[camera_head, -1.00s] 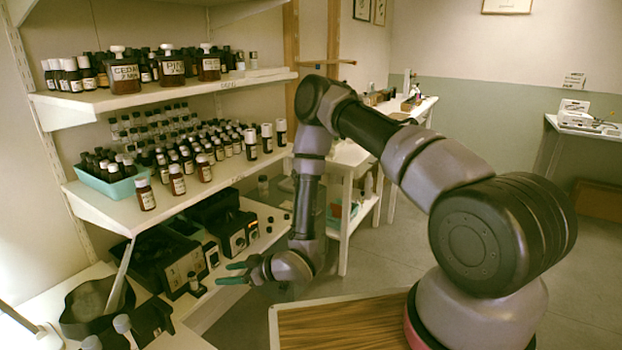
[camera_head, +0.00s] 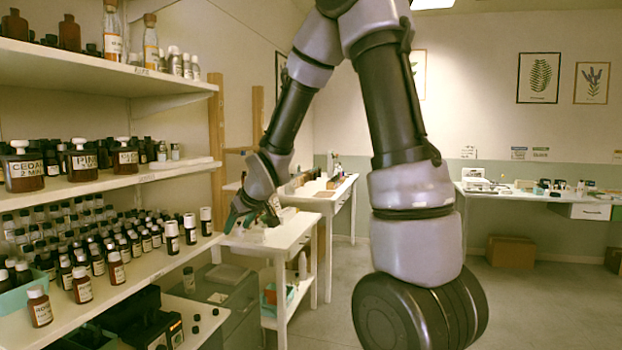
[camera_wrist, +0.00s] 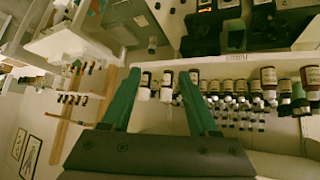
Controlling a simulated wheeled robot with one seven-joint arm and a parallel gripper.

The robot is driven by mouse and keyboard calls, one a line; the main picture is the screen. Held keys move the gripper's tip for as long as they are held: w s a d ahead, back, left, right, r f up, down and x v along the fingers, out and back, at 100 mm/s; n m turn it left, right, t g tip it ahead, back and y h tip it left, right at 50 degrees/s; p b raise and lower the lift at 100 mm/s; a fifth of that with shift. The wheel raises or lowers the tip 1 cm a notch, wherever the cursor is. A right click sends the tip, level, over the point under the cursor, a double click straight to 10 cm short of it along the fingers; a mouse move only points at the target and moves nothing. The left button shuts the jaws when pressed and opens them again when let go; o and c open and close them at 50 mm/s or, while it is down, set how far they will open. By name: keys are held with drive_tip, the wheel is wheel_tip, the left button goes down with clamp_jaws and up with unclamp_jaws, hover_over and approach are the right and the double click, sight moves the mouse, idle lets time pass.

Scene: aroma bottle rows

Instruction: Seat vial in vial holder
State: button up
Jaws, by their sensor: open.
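My gripper (camera_head: 252,212) is open and empty beside the right end of the middle shelf. In the wrist view its two green fingers (camera_wrist: 160,76) are spread wide. Three tall white-capped vials (camera_head: 190,228) stand upright at that shelf end, a little left of the gripper in the head view. White-capped vials also show between and near the fingers in the wrist view (camera_wrist: 166,86), apart from them as far as I can see. I cannot tell which vial is the task's one. I cannot make out a vial holder.
The middle shelf (camera_head: 150,264) carries many small bottles and a teal tray (camera_head: 22,296). The upper shelf (camera_head: 80,186) holds large brown bottles. A white side table (camera_head: 275,240) stands behind the gripper. Open floor (camera_head: 320,318) lies at front centre.

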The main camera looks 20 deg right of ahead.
drive_tip(key=s+d+r+m+h, duration=0.2)
drive_tip(key=s+d+r+m, duration=0.3)
drive_tip(key=s+d+r, duration=0.5)
drive_tip(key=s+r+m, duration=0.2)
drive_tip(key=s+r, duration=0.1)
drive_tip(key=s, duration=0.5)
drive_tip(key=s+r+m+g+y, duration=0.1)
drive_tip(key=s+r, duration=0.2)
drive_tip(key=s, duration=0.5)
drive_tip(key=shift+s+m, duration=0.15)
drive_tip(key=shift+m, duration=0.25)
drive_tip(key=shift+a, duration=0.1)
